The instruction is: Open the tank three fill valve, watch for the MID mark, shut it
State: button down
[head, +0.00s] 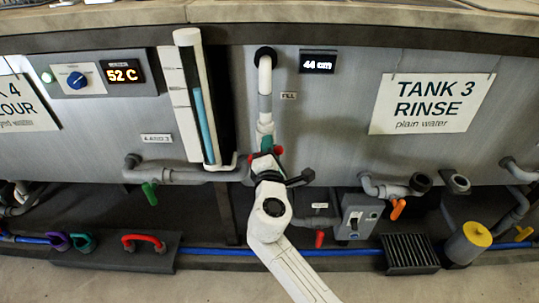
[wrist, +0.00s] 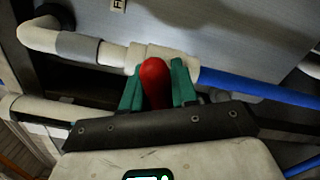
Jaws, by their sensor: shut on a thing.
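A red valve handle (wrist: 154,82) stands between the two green fingers of my gripper (wrist: 157,88) in the wrist view, on a pale pipe. My gripper (head: 267,152) is shut on it. In the head view the arm hides most of the handle, below the pipe marked FILL (head: 289,96). The TANK 3 RINSE sign (head: 431,103) is to the right. A sight tube (head: 205,125) left of the pipe shows a blue column up to about its middle. The plate beside it (head: 178,95) has marks too small to read. A display (head: 318,62) reads 44 cm.
A panel with a blue knob (head: 76,80) and a 52 C display is at the left. Below are a green handle (head: 150,193), a red handle (head: 320,238), an orange handle (head: 398,208) and a grey box (head: 357,222). A blue pipe runs low along the tanks.

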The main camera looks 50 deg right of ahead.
jog(key=m+b, duration=0.2)
jog(key=f+m+b, duration=0.1)
jog(key=m, duration=0.1)
jog(key=shift+s+d+m+b, duration=0.1)
jog(key=shift+m+b, duration=0.3)
jog(key=shift+r, duration=0.1)
dwell(0.3)
jog(key=c, duration=1)
grip_release()
jog(key=shift+o, duration=0.2)
jog(key=p+v, duration=0.1)
jog(key=v, duration=0.9)
jog(key=shift+s+a, duration=0.25)
jog(key=shift+a, duration=0.1)
